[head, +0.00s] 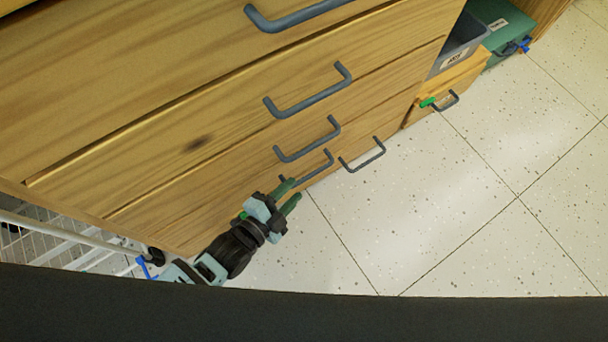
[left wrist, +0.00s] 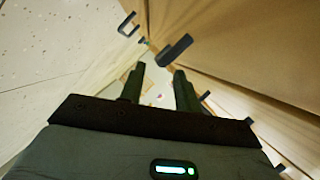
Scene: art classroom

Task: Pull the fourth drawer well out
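A wooden drawer cabinet (head: 170,110) fills the upper left of the head view, with several dark grey bar handles one below another. I cannot tell for sure which is the fourth drawer, as the cabinet's top is cut off. My left gripper (head: 288,195) is low in front of the cabinet, its green fingertips close to a low handle (head: 322,170). In the left wrist view, the two fingers (left wrist: 158,82) stand apart with nothing visible between them. A dark handle (left wrist: 174,50) lies just beyond the fingertips; contact is not clear. My right gripper is out of view.
A white wire rack (head: 75,245) stands left of the cabinet, near my left arm. A grey bin (head: 460,45), a green case (head: 500,30) and a smaller wooden unit with a handle (head: 447,101) are beyond it. The speckled floor (head: 470,200) at right is clear.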

